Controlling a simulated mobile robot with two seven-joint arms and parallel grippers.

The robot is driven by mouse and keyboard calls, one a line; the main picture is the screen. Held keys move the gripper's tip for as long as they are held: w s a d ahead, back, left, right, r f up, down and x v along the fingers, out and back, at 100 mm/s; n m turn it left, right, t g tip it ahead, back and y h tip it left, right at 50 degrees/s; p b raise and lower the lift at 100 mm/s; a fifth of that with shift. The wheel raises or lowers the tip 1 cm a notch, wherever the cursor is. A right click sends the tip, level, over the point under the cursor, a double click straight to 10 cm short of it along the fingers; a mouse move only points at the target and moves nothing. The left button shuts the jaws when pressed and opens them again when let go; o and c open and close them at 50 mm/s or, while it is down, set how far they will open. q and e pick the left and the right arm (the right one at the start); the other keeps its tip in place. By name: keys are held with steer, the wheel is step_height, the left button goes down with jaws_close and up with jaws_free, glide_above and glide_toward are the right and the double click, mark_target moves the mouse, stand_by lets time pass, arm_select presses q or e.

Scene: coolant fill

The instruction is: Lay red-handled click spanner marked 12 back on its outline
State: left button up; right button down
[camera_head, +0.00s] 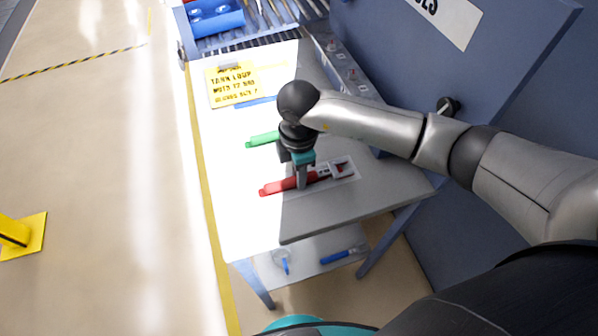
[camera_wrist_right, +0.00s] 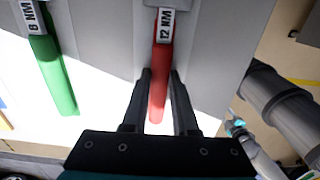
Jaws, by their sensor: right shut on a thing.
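The red-handled spanner (camera_head: 276,187) lies at or just above the cart top, its handle pointing left in the head view. Its head end is over a pale outlined patch (camera_head: 348,174). In the right wrist view its red handle (camera_wrist_right: 160,85) runs between the fingers, with a white "12 NM" label (camera_wrist_right: 166,24) above. My right gripper (camera_head: 301,184) points down and is shut on the handle; its fingers also show in the wrist view (camera_wrist_right: 160,100). I cannot tell whether the spanner touches the surface or how exactly it matches its outline. My left gripper is not in view.
A green-handled spanner (camera_head: 262,139), marked 8 NM in the wrist view (camera_wrist_right: 52,75), lies beside it. A yellow sign (camera_head: 233,85) lies farther back, near a blue handle (camera_head: 258,101). A blue panel (camera_head: 455,60) stands at the right. The cart's near corner (camera_head: 310,225) is bare.

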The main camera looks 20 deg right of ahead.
steer(key=c, duration=0.7)
jaws_free()
steer(key=shift+r, duration=0.15)
step_height(320, 180, up, 12)
steer(key=shift+r+p, duration=0.1)
steer(key=shift+p, duration=0.4)
